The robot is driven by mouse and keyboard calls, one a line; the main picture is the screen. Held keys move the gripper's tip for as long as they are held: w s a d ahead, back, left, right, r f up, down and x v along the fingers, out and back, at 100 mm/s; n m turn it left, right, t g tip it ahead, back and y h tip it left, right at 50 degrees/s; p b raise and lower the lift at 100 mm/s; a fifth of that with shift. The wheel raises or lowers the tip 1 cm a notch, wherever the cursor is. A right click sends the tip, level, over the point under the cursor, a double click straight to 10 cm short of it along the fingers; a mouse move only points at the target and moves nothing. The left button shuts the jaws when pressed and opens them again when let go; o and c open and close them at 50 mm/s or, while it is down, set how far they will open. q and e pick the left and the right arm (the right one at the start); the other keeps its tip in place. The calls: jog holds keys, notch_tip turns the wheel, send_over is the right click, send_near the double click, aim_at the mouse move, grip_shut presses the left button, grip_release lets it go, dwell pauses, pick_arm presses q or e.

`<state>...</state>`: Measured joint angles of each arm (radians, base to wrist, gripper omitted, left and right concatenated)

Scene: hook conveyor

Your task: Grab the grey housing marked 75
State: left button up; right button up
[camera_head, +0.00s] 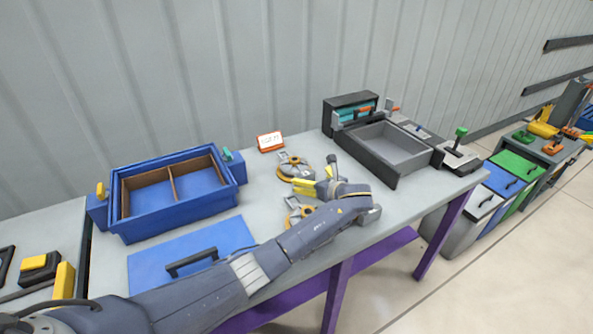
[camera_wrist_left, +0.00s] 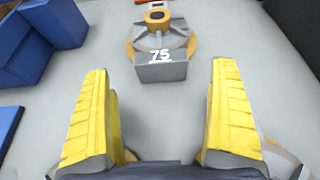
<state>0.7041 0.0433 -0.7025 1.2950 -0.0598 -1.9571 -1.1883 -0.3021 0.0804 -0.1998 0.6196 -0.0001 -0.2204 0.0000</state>
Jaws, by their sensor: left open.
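The grey housing marked 75 (camera_wrist_left: 162,68) sits on the table, with its white number facing my gripper in the left wrist view. It has a round orange-yellow base and a raised hub on top. In the head view this housing (camera_head: 291,163) lies just beyond my fingers. My left gripper (camera_head: 307,187) is open and empty, with its yellow fingers (camera_wrist_left: 160,80) spread to either side of the housing's near face and short of it. A second grey and orange housing (camera_head: 299,214) lies under my gripper, partly hidden. My right gripper is not in view.
A blue divided box (camera_head: 178,222) and a blue lid (camera_head: 217,237) are on the left. A small orange-framed sign (camera_head: 270,141) stands behind the housing. A dark open tray (camera_head: 388,150) is on the right. Bare tabletop surrounds the marked housing.

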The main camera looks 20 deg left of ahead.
aim_at(307, 176)
pick_arm(q)
jog(key=shift+x, duration=3.1)
jog(key=c, duration=1.6)
jog(key=shift+r, duration=0.1)
jog(key=shift+c, duration=0.2)
